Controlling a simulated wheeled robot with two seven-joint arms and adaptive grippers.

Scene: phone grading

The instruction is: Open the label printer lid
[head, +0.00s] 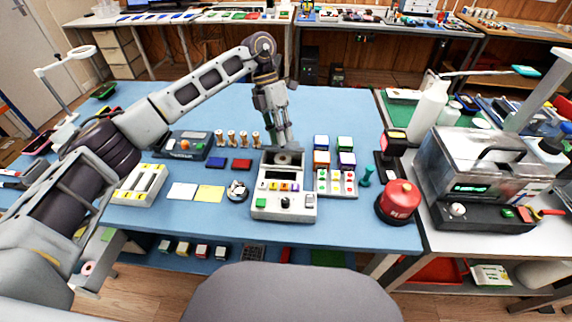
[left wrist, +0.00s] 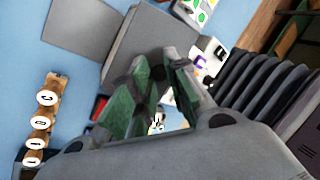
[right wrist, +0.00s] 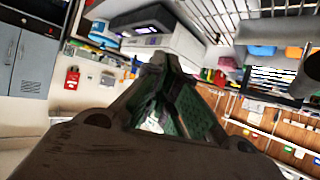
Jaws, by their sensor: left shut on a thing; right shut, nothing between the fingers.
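The label printer (head: 284,204) is a cream box with a small dark screen, coloured keys and a black knob, near the table's front edge. At its back, a pale round roll (head: 283,158) shows in a grey-framed opening, and the lid seems raised. My left gripper (head: 284,143) reaches down from above at the printer's back. In the left wrist view its fingers are shut at the edge of a grey panel (left wrist: 150,45), which looks like the lid; the fingers hide the contact. My right gripper (right wrist: 165,100) is shut and empty, away from the printer, pointing towards shelves and a wall.
Bobbins (head: 243,138) stand left of the printer, and a sticker tray (head: 336,183) is close on its right. A red round container (head: 398,201) stands further right. A small round dish (head: 237,190) lies left. The blue table (head: 345,110) behind is mostly clear.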

